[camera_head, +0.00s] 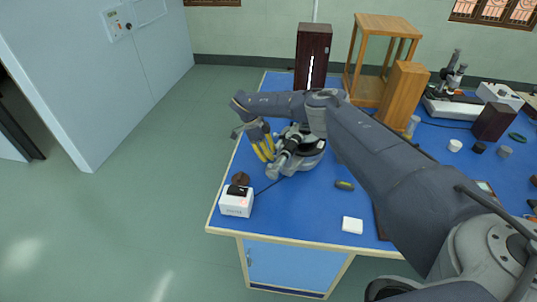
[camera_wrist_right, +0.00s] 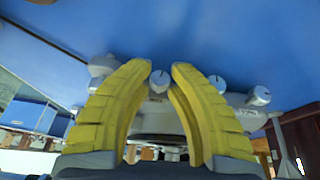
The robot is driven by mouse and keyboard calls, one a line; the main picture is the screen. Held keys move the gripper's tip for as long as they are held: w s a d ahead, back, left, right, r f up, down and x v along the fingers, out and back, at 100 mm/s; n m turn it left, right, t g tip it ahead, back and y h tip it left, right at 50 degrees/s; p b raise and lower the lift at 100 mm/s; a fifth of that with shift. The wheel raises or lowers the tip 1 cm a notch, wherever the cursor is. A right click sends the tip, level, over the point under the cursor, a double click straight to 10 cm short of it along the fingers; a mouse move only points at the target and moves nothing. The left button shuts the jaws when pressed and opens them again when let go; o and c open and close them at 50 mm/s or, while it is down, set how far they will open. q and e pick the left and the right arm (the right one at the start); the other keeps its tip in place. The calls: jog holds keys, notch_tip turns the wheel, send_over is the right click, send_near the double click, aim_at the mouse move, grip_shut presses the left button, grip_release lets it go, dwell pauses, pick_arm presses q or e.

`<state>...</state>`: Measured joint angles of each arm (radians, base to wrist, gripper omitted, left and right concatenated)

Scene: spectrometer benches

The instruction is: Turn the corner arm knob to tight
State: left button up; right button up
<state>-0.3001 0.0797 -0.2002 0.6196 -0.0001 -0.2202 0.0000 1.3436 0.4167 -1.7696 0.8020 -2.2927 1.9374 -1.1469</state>
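The spectrometer (camera_head: 305,148) stands on the blue bench near its left edge, partly hidden by my right arm. My right gripper (camera_head: 266,150), with yellow fingers, is at its left side. In the right wrist view the fingertips of this gripper (camera_wrist_right: 162,66) are a short gap apart. A small grey knob (camera_wrist_right: 159,80) shows in the gap; I cannot tell whether the fingers touch it. Two more grey knobs, a middle one (camera_wrist_right: 217,83) and an outer one (camera_wrist_right: 259,96), lie to the right of the fingers. I cannot tell which is the corner arm knob. My left gripper is not in view.
A white box (camera_head: 236,205) with a cable and a brown round piece (camera_head: 241,178) sit at the bench's left front. A dark upright box (camera_head: 312,55) and a wooden frame (camera_head: 382,55) stand behind. A white block (camera_head: 352,225) lies near the front edge.

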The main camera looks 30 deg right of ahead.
grip_shut()
jog(key=shift+t, duration=0.3)
jog(key=shift+s+a+m+t+h, duration=0.15)
jog(key=shift+m+t+h, duration=0.25)
jog(key=shift+t+h, duration=0.9)
jog(key=o, duration=0.7)
grip_release()
jog(key=shift+c, duration=0.2)
